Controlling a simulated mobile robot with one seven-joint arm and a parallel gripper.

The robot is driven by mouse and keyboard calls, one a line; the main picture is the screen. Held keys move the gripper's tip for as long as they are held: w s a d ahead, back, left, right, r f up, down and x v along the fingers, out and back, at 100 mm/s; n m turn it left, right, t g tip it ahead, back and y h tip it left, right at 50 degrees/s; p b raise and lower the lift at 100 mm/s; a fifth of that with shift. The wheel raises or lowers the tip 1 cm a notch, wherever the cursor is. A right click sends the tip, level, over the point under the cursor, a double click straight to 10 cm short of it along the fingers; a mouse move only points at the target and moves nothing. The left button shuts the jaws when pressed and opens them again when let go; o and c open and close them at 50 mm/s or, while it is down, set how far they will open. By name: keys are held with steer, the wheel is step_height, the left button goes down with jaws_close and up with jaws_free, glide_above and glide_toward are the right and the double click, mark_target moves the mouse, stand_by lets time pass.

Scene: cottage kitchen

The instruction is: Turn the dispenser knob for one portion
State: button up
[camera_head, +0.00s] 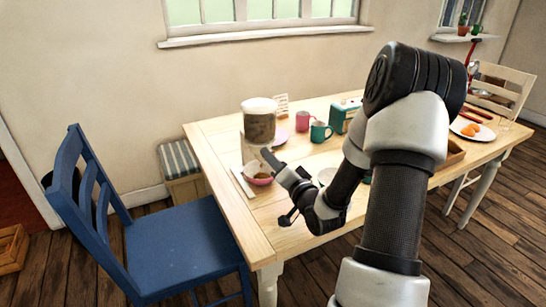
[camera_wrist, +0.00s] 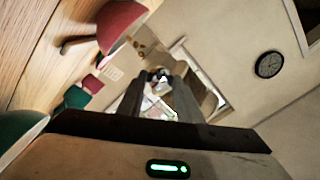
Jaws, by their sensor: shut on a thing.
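The dispenser (camera_head: 259,126) stands near the left end of the table, with a white lid and a clear body of brown contents. A pink bowl (camera_head: 259,179) with brown contents sits below it; it also shows sideways in the wrist view (camera_wrist: 122,22). Several small brown bits show just off the bowl's rim in the wrist view. My gripper (camera_head: 266,153) reaches in at the dispenser's lower front, above the bowl. Its dark fingers are shut on the knob (camera_wrist: 157,76) in the wrist view. The fingers largely hide the knob, so its turn angle cannot be told.
The wooden table (camera_head: 215,135) holds a pink mug (camera_head: 303,121), a teal mug (camera_head: 320,132) and a green box (camera_head: 343,116) behind my gripper. A plate of orange food (camera_head: 470,130) is at the far right. A blue chair (camera_head: 180,240) stands at the table's left.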

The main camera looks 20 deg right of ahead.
steer(key=m+p, duration=0.2)
steer(key=m, duration=0.3)
steer(key=shift+m+p, duration=0.3)
steer(key=shift+p, duration=0.1)
stand_by(0.3)
steer(key=o, duration=1)
steer(key=shift+o, duration=0.2)
steer(key=shift+s, duration=0.1)
steer(key=s+p, duration=0.6)
steer(key=s, duration=1.1)
steer(key=shift+s+d, duration=0.15)
steer(key=shift+d, duration=0.15)
